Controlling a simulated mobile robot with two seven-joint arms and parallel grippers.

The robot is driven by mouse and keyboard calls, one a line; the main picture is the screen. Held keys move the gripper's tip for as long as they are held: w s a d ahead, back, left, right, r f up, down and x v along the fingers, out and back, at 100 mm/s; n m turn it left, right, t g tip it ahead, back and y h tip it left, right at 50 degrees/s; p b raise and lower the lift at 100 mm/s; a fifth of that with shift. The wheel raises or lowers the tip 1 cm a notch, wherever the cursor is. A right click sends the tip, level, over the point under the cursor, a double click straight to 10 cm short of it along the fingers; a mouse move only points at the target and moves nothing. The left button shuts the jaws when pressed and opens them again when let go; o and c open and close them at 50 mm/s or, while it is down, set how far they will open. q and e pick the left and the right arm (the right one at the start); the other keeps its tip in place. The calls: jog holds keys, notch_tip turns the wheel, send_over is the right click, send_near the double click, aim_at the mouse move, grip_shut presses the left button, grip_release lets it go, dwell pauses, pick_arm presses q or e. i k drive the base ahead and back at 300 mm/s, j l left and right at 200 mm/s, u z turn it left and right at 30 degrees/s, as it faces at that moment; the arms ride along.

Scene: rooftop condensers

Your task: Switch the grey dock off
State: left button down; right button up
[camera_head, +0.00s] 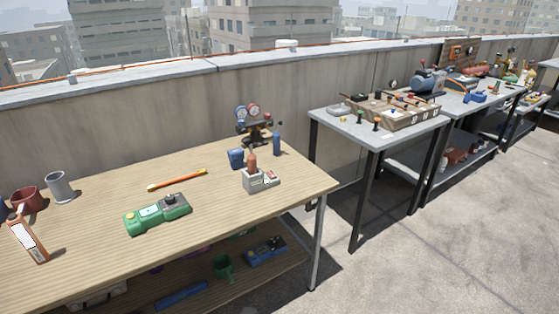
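A small light-grey block, which looks like the grey dock (253,186), sits on the wooden table (110,250) towards its right end. A reddish-brown upright object (252,163) stands at the dock, its lower end against or in it. A small grey part with a red top (271,178) adjoins the dock on the right. The switch and its position are too small to tell. Neither of my grippers is in view.
Around the dock are a blue block (236,159), a dark-blue bottle (277,144) and a binocular-like device on a stand (253,121). A green device (157,214) and an orange-yellow rod (177,180) lie left. Grey workbenches (372,135) stand right; rooftop floor is clear at front right.

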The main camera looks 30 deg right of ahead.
aim_at(271, 176)
jog(key=i+l+z, duration=0.25)
jog(key=i+l, duration=0.7)
